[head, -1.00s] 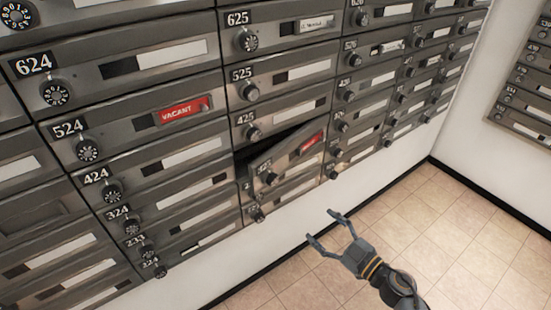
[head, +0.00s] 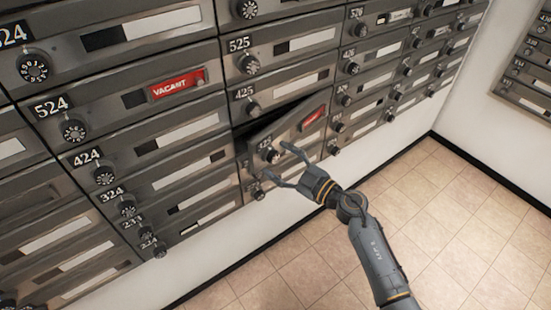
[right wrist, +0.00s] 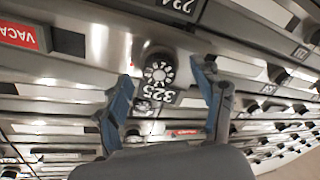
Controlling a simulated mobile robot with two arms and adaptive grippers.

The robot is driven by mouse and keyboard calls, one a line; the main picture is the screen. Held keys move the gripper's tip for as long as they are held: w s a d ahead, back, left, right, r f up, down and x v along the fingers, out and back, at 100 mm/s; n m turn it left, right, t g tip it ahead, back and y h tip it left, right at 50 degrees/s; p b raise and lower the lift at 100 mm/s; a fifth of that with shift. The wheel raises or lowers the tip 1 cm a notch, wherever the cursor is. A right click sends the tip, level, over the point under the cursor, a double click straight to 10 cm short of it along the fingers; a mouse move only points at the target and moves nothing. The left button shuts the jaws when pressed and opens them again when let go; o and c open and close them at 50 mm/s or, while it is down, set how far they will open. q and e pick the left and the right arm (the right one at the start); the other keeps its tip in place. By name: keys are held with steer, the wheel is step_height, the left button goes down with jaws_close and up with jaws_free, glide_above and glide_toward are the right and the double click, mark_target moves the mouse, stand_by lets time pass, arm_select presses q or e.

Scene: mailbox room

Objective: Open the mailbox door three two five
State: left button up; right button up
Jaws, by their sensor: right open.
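The mailbox door 325 (head: 289,133) is ajar under door 425, tilted out from the wall with a dark gap along its top. It has a round dial (head: 272,156) and a red label (head: 312,118). My right gripper (head: 279,163) is open and empty at the door's lower left, its fingers near the dial. In the right wrist view the 325 plate (right wrist: 161,94) appears upside down, and the dial also shows there (right wrist: 159,70) between the open fingers (right wrist: 163,76). Contact cannot be told. My left gripper is not in view.
Shut mailbox doors with dials surround it, including 425 (head: 285,92) above and a red VACANT label (head: 177,86) at left. Tiled floor (head: 450,220) is clear at lower right. Another mailbox bank (head: 527,85) stands at far right.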

steer(key=shift+x, duration=0.8)
jaws_close()
steer(key=shift+d, duration=0.1)
steer(key=shift+s+d, duration=0.1)
